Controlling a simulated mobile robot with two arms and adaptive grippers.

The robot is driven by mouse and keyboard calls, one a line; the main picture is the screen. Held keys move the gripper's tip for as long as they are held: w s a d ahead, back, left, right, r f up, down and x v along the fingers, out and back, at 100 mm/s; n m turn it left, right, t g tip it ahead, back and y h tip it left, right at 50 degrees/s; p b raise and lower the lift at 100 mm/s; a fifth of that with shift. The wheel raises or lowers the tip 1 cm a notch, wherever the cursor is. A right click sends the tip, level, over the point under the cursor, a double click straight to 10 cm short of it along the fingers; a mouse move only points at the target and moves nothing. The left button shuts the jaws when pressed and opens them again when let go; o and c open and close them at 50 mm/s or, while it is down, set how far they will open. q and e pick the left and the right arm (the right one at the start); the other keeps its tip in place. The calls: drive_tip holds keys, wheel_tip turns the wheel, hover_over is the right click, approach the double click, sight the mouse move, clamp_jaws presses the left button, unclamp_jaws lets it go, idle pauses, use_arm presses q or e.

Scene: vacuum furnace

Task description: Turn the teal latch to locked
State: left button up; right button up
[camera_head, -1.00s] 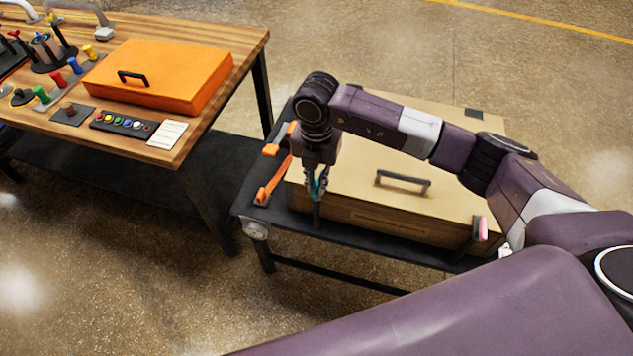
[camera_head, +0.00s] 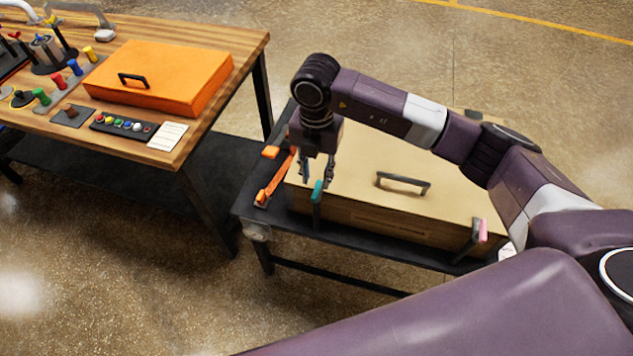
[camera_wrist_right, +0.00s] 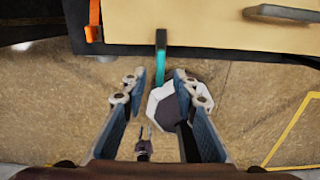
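The teal latch (camera_head: 318,188) sits on a dark post at the front left of the tan box (camera_head: 435,197), its handle upright in the head view. In the right wrist view the teal latch (camera_wrist_right: 161,42) lies beyond the fingertips, at the box's edge. My right gripper (camera_head: 316,174) is open and empty, with its fingers apart just above and behind the latch in the head view. The open fingers also show in the right wrist view (camera_wrist_right: 160,88), with nothing between them. A small two-pronged dark part, seemingly my left gripper (camera_wrist_right: 144,135), shows far below in that view; its opening is too small to judge.
The tan box has a dark handle (camera_head: 403,181) on top and a pink latch (camera_head: 482,231) at its front right. A wooden workbench (camera_head: 200,133) with an orange case (camera_head: 165,80) stands at left.

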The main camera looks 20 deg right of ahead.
sight(316, 188)
wheel_tip(316, 188, up, 8)
drive_tip(key=shift+r, duration=0.15)
idle(0.5)
